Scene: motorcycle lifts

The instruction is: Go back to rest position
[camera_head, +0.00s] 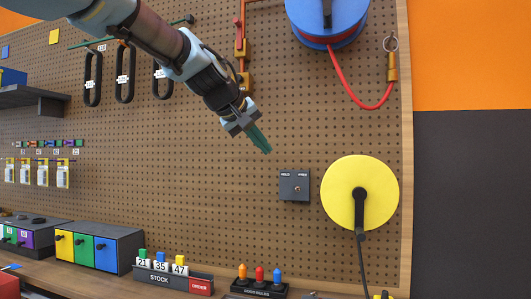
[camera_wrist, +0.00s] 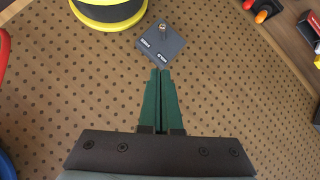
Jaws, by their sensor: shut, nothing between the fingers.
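My gripper (camera_head: 262,142) is shut and empty, its dark green fingers pressed together. In the head view it hangs in front of the pegboard, above and left of a grey switch plate (camera_head: 294,185). In the wrist view my gripper (camera_wrist: 161,73) points toward the same switch plate (camera_wrist: 161,40), which lies just beyond the fingertips. A small toggle shows on the plate. The fingers appear apart from the plate, though the exact distance is hard to tell.
A yellow disc (camera_head: 342,192) with a black handle is right of the plate. A blue reel (camera_head: 326,22) with a red hose hangs above. A stock holder (camera_head: 160,278), a bulb holder (camera_head: 259,289) and coloured drawers (camera_head: 108,254) stand on the shelf below.

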